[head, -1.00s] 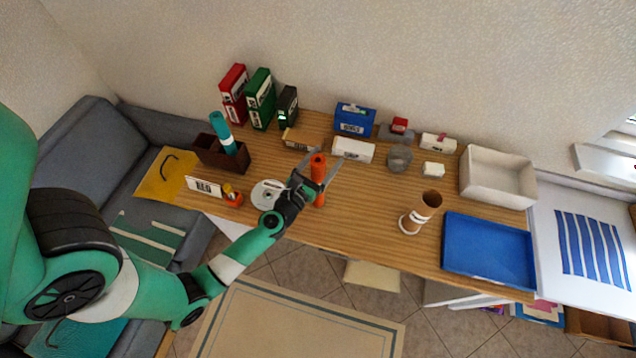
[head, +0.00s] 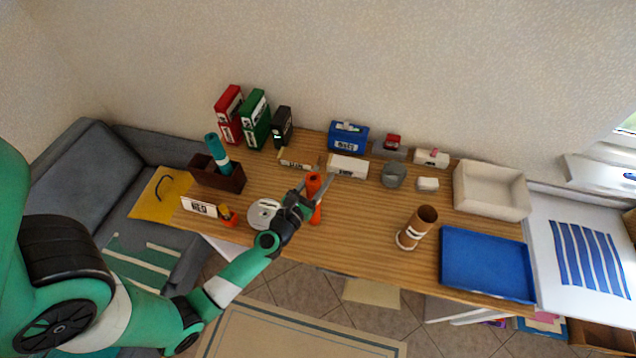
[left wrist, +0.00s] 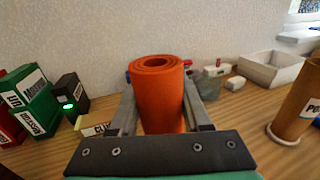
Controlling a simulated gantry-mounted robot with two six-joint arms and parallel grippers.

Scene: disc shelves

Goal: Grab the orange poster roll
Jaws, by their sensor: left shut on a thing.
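The orange poster roll (head: 314,184) stands upright near the middle of the wooden table. It also shows in the left wrist view (left wrist: 158,98), large and upright, with its spiral top end visible. My left gripper (head: 313,190) is shut on the roll, one finger on each side of it. The lower part of the roll is partly hidden by the gripper in both views. I cannot tell whether its base touches the table. My right gripper is not in view.
A brown tube (head: 417,227) stands to the right, near a blue tray (head: 487,264) and a white bin (head: 491,203). A teal roll (head: 216,152) leans in a dark box (head: 217,178) at left. A disc (head: 262,215) lies beside my gripper. Boxes line the back.

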